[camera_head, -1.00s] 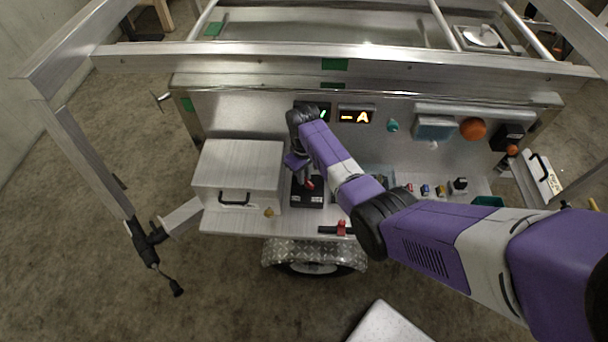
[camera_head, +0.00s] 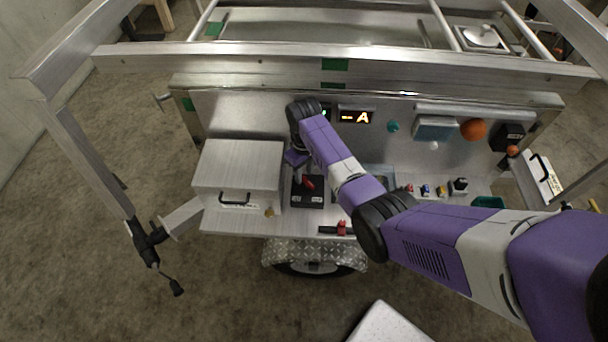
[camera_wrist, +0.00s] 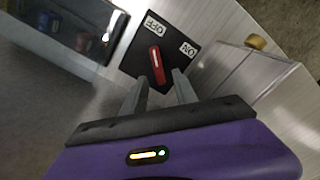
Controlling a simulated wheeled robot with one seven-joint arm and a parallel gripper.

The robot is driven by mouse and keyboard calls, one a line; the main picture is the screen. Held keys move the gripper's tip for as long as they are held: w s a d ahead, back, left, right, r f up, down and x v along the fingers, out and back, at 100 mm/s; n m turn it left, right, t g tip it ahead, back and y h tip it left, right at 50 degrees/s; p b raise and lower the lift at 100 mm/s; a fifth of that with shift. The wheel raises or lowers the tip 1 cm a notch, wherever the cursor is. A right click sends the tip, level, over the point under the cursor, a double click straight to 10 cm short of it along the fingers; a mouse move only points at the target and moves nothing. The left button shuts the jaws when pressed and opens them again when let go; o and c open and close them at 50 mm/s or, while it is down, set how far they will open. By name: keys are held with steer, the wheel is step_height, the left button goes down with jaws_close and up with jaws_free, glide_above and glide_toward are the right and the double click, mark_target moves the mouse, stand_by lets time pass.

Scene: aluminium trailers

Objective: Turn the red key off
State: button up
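The red key (camera_wrist: 157,65) sits on a black switch box with OFF and ON labels (camera_wrist: 160,50). In the wrist view its white-marked end points toward the OFF label (camera_wrist: 156,26), and the ON label (camera_wrist: 188,49) is to the right. In the head view the red key (camera_head: 308,183) slants down to the right on the black box (camera_head: 307,197). My gripper (camera_wrist: 159,78) is open, with one fingertip on either side of the key's near end in the wrist view. It looks apart from the key. In the head view my gripper (camera_head: 297,160) hangs just behind and above the box.
A metal box with a black handle (camera_head: 238,165) stands just left of the switch. A brass knob (camera_head: 269,212) and a red-handled lever (camera_head: 342,228) are near the shelf's front edge. A lit display (camera_head: 355,117) is on the panel behind. Several small switches sit to the right.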

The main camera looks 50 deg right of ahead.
mark_target(304, 178)
step_height(304, 178, up, 6)
stand_by(0.4)
stand_by(0.4)
